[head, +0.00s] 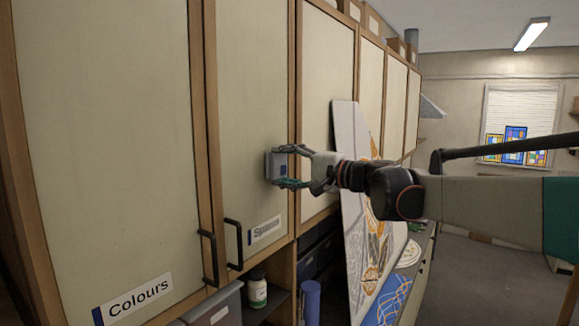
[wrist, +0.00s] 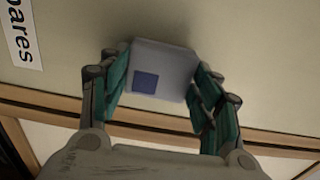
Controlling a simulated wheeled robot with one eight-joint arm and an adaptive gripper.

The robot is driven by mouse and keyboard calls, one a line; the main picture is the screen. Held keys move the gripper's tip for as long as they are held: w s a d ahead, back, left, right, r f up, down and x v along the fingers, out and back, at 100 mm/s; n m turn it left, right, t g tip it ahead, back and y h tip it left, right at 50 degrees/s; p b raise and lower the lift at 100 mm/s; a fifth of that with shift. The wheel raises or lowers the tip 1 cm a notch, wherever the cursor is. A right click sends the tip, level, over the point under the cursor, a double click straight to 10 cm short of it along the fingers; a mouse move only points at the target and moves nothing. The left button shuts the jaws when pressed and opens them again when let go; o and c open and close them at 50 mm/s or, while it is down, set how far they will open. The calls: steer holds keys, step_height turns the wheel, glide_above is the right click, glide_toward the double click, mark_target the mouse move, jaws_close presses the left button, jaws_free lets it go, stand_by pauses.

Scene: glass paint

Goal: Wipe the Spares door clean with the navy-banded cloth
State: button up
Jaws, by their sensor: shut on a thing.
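The Spares door (head: 240,130) is a pale cream cabinet door in a wooden frame, with a dark handle (head: 233,245) at its lower left and a label (head: 264,230). No clear mark shows on its visible part. My gripper (head: 277,166) is shut on a folded pale grey cloth (wrist: 163,66) at the door's right side. The cloth shows a navy patch (wrist: 145,82) in the wrist view. It appears to be against the door face, though exact contact cannot be told. The door also fills the top of the wrist view (wrist: 240,35), with part of its label at the left.
The Colours door (head: 100,130) adjoins on the left, with its own handle (head: 208,258). A tall patterned panel (head: 352,200) leans right of the Spares door, behind my wrist. A white jar (head: 257,290) and a blue cylinder (head: 310,303) stand below the doors.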

steer(key=shift+s+a, duration=0.8)
steer(key=shift+s, duration=0.25)
steer(key=shift+s+a, duration=0.8)
steer(key=shift+s, duration=0.2)
steer(key=shift+s+a, duration=0.8)
steer(key=shift+s, duration=0.25)
steer(key=shift+v, duration=3)
steer(key=shift+w, duration=0.1)
steer(key=shift+v, duration=1.6)
